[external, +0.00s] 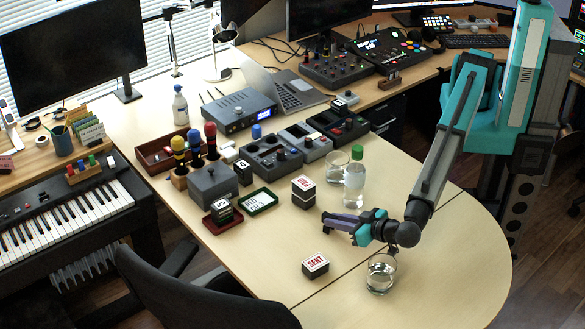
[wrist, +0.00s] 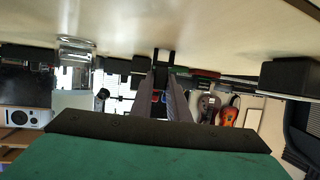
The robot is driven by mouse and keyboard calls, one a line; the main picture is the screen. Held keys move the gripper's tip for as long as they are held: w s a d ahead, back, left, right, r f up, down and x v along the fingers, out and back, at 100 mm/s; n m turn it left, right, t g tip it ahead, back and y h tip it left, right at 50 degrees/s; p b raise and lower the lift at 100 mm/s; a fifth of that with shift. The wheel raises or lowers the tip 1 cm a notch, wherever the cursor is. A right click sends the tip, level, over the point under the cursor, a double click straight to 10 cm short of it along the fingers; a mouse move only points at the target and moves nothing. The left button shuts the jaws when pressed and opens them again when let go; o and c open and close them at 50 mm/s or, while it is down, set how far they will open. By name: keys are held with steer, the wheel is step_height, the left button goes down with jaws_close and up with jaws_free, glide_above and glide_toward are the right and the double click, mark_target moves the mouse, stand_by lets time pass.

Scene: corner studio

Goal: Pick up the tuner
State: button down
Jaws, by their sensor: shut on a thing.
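My gripper (external: 328,223) reaches left over the right half of the wooden desk, low above its top, with its fingers close together. In the wrist view its fingertips (wrist: 163,56) come together at the top centre, shut on a small dark thing. I take this to be the tuner, but it is mostly hidden by the fingers and too small to make out clearly. I cannot tell its exact shape, or whether it touches the desk.
A SENT stamp block (external: 315,266) and a glass of water (external: 381,274) stand near my gripper. Behind it are a green-capped bottle (external: 354,185), another glass (external: 333,172) and a stacked stamp block (external: 303,191).

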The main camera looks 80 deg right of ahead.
steer(key=shift+r, duration=0.1)
step_height(320, 180, up, 28)
steer(key=b, duration=0.3)
steer(key=shift+b, duration=0.3)
stand_by(0.5)
